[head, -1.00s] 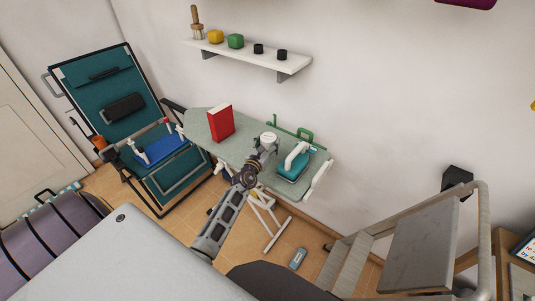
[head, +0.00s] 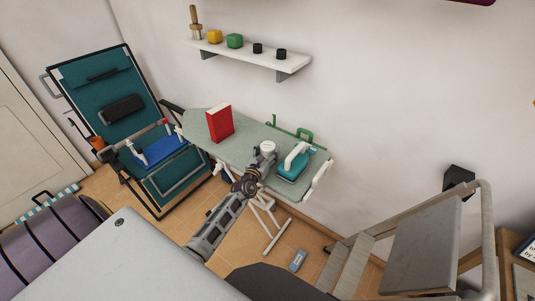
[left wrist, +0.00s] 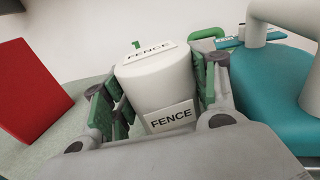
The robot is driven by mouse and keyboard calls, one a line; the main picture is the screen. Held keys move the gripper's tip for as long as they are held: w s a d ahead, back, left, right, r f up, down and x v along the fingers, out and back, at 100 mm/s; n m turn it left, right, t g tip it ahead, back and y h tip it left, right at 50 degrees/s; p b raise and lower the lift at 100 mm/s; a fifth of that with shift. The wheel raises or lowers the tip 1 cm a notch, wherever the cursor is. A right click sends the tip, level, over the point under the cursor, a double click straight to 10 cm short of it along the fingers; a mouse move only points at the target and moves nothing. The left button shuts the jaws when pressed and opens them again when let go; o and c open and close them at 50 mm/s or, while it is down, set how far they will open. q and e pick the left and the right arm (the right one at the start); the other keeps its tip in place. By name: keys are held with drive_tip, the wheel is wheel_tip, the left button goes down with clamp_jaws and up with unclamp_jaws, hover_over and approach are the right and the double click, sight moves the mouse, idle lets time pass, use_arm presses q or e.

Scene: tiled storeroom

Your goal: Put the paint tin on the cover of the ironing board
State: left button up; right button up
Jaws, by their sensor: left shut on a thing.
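The paint tin (left wrist: 152,82) is white with "FENCE" labels, and in the left wrist view it stands between the fingers of my left gripper (left wrist: 160,95). In the head view the tin (head: 268,147) shows at the tip of my left gripper (head: 260,158), over the ironing board's cover. My left gripper is shut on the tin. The pale green ironing board cover (head: 195,122) runs from upper left to lower right. Whether the tin's base touches the cover is hidden by the gripper. My right gripper is not in view.
A red book (head: 220,124) stands on the cover left of the tin. A teal iron (head: 293,164) stands close on the right. A green rack (head: 304,134) is behind. A wall shelf (head: 250,55) and a grey stepladder (head: 420,240) are nearby.

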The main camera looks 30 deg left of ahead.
use_arm(q)
drive_tip(key=shift+f, duration=0.2)
drive_tip(key=shift+f, duration=0.1)
drive_tip(key=o, duration=1)
drive_tip(key=shift+f, duration=0.1)
drive_tip(key=shift+o, duration=0.2)
drive_tip(key=shift+r, duration=0.2)
drive_tip(key=s+d, duration=0.1)
drive_tip(key=s, duration=1.1)
drive_tip(key=shift+d+b, duration=0.3)
drive_tip(key=shift+d, duration=0.1)
